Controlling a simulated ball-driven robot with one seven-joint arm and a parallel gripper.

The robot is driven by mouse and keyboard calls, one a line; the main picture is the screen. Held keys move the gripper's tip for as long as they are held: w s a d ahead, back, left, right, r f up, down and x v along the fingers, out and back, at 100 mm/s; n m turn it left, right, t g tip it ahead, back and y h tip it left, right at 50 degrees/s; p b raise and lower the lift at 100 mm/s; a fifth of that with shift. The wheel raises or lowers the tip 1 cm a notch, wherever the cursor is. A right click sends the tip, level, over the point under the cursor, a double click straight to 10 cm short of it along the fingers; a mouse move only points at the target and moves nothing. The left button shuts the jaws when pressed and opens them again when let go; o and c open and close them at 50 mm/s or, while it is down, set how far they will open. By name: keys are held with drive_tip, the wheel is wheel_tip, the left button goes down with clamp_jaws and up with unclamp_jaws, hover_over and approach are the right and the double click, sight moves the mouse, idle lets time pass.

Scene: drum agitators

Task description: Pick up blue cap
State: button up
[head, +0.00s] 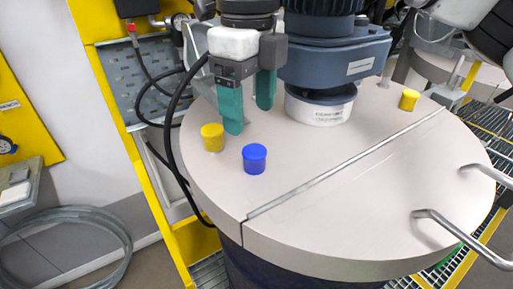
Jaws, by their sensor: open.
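The blue cap (255,159) stands upright on the light drum lid (300,195), near its left side. My gripper (248,112) has teal fingers pointing down and spread apart, with nothing between them. It is just behind the blue cap in the head view, and does not touch it. A yellow cap (212,137) stands just left of the blue cap, close to the left finger. How high the fingertips are above the lid is hard to tell.
Another yellow cap (409,100) stands at the lid's right rear. The agitator motor (333,60) rises behind and right of my gripper. Metal handles (460,238) project at the right. A black cable (172,140) hangs at left. The lid's front is clear.

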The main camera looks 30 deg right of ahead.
sight(253, 149)
wheel_tip(253, 149, down, 3)
drive_tip(key=shift+d+f, duration=0.1)
drive_tip(key=shift+f, duration=0.1)
drive_tip(key=f, duration=0.2)
drive_tip(key=f+p, duration=0.1)
drive_tip(key=f, duration=0.1)
drive_tip(key=shift+s, duration=0.4)
drive_tip(key=shift+f+p, duration=0.3)
drive_tip(key=shift+f, duration=0.35)
drive_tip(key=shift+c, duration=0.4)
drive_tip(key=c, duration=1)
drive_tip(key=shift+r, duration=0.1)
